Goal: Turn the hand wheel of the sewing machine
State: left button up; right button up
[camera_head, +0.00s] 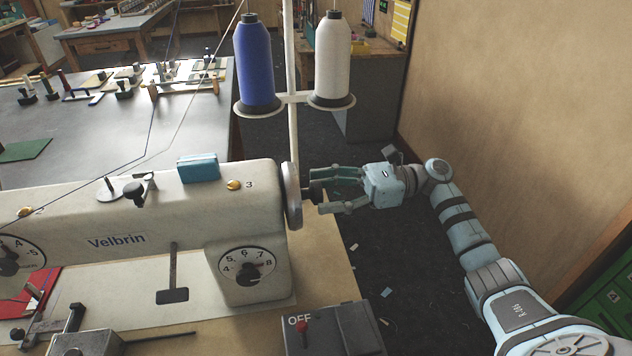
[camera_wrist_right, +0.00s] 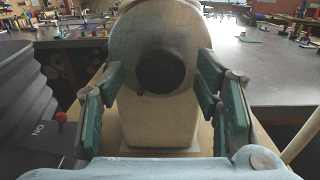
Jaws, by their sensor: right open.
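The cream sewing machine (camera_head: 150,225), labelled Velbrin, stands on a table. Its hand wheel (camera_head: 292,197) is a pale disc at the machine's right end, with a dark hub (camera_head: 313,192) sticking out to the right. In the right wrist view the wheel (camera_wrist_right: 128,62) faces me, with the round dark hub (camera_wrist_right: 161,69) at its middle. My right gripper (camera_head: 324,192) is open, just right of the wheel. Its teal-padded fingers stand on either side of the hub, with gaps showing in the wrist view (camera_wrist_right: 160,86). My left gripper is not in view.
A dark switch box (camera_head: 345,330) with a red lever (camera_head: 302,328) sits at the table's front right. A blue spool (camera_head: 255,65) and a white spool (camera_head: 332,60) stand on a thread stand behind the wheel. A wall is at the right.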

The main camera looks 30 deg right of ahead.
jog(key=shift+w+a, duration=0.3)
jog(key=shift+a, duration=0.2)
jog(key=shift+w+a, duration=0.25)
jog(key=shift+a, duration=0.2)
jog(key=shift+s, duration=0.4)
jog(key=c, duration=0.3)
jog(key=shift+w, duration=0.1)
jog(key=c, duration=0.9)
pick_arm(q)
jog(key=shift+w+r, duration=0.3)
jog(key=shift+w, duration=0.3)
